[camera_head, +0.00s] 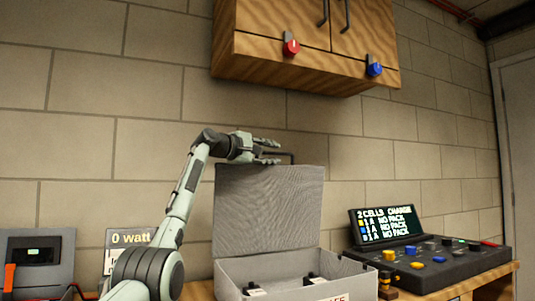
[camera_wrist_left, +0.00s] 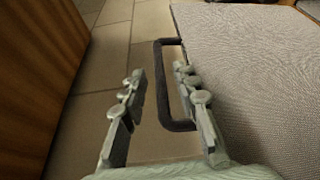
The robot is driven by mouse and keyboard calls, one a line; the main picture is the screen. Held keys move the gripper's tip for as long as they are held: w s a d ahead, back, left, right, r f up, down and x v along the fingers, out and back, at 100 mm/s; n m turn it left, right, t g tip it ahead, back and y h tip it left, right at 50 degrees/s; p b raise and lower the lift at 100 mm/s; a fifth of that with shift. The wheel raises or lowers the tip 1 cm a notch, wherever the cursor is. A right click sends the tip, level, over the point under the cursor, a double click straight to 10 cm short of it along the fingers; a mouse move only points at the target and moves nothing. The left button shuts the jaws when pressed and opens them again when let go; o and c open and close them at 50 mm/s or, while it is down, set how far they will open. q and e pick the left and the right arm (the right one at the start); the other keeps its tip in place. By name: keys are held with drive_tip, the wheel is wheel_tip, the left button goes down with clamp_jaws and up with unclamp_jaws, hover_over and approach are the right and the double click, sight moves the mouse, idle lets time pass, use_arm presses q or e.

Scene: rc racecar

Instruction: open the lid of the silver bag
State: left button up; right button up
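The silver bag is a grey box-shaped bag (camera_head: 235,277) on the bench in the head view. Its lid (camera_head: 268,210) stands upright at the back, and the bag is open at the top. A dark loop handle (camera_head: 292,154) sits on the lid's top edge; the handle also shows in the left wrist view (camera_wrist_left: 164,108) beside the lid's woven grey face (camera_wrist_left: 255,85). My left gripper (camera_head: 275,151) is at the lid's top edge with its fingers apart. In the left wrist view the gripper (camera_wrist_left: 159,71) has part of the handle between its fingers; contact is unclear. My right gripper is out of view.
A wooden cabinet (camera_head: 290,70) with a red knob (camera_head: 291,48) and a blue knob (camera_head: 375,70) hangs above. A dark console (camera_head: 440,265) with a lit screen (camera_head: 386,224) stands right of the bag. A grey device (camera_head: 38,262) is at far left.

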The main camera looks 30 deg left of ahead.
use_arm(q)
drive_tip(key=v, duration=1.2)
drive_tip(key=shift+r, duration=0.1)
